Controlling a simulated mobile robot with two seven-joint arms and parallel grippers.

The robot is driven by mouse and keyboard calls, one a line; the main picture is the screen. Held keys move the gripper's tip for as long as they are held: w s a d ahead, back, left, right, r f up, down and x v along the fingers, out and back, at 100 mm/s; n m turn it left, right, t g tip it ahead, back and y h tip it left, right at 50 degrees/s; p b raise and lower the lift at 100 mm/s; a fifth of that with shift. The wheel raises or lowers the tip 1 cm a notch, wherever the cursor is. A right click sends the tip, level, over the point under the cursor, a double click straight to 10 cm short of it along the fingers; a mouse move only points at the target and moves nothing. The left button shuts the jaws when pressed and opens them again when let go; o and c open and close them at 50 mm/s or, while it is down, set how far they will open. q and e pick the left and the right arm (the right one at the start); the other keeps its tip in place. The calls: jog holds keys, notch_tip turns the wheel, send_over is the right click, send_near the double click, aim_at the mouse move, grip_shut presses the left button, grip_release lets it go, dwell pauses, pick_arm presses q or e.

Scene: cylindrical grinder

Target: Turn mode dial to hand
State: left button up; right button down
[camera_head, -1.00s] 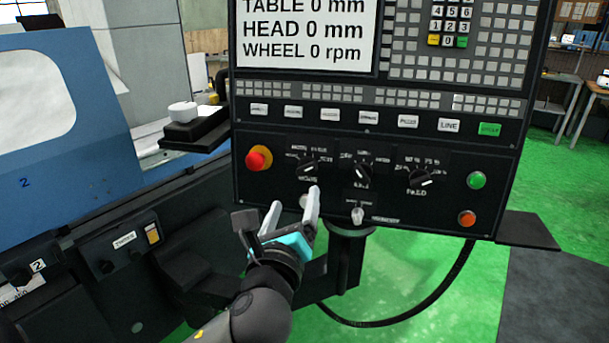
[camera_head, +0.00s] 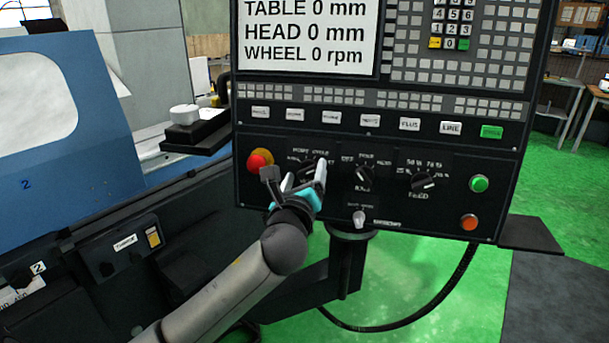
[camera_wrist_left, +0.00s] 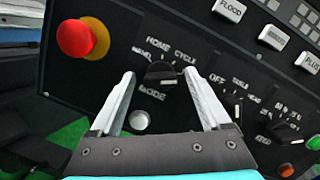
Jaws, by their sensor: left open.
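The mode dial (camera_wrist_left: 160,71) is a black knob with a pale pointer mark, on the dark control panel. In the left wrist view it sits between the fingertips, with HOME and CYCLE readable above it and MODE below. The pointer mark is on its lower right; the small label at its left is blurred. My left gripper (camera_head: 304,174) is open in front of the mode dial, fingers on either side; in the head view they hide much of it. I cannot tell whether they touch it. The gripper also shows in the left wrist view (camera_wrist_left: 158,78). My right gripper is not in view.
A red emergency button (camera_head: 259,161) on a yellow base is left of the dial. Two more dials (camera_head: 364,175) (camera_head: 423,181) are to the right, a silver key switch (camera_head: 359,218) below. A row of label buttons (camera_head: 370,120) runs above. A blue machine (camera_head: 60,110) stands left.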

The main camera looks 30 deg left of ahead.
pick_arm(q)
grip_shut()
dwell(0.5)
